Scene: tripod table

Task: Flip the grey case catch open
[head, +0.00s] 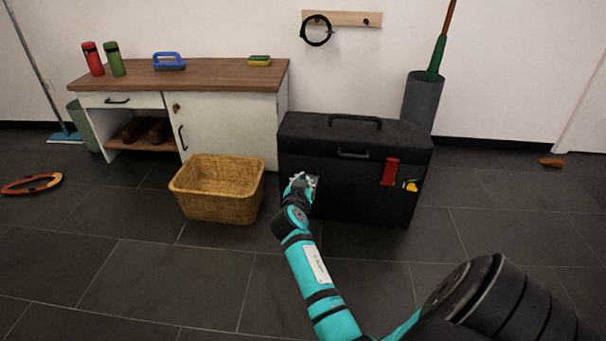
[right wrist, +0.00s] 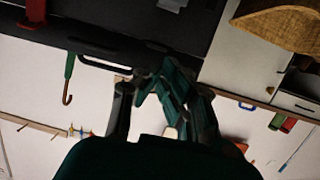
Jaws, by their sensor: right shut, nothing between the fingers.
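The black case (head: 350,190) stands on the floor, with a dark handle on its lid and another on its front. A red catch (head: 390,171) is on the right of its front; it also shows at the top left of the right wrist view (right wrist: 30,12). A light grey piece, apparently the grey catch (right wrist: 172,4), shows at the top edge of the right wrist view, cut off. My right gripper (head: 302,181) is shut and empty in front of the case's left front, partly covering that area in the head view. I cannot tell if it touches the case. My left gripper is out of view.
A wicker basket (head: 218,207) stands on the floor just left of the case. A wooden-topped cabinet (head: 225,77) is behind it. A grey bin (head: 421,100) with a green-handled umbrella stands behind the case. The floor in front is clear.

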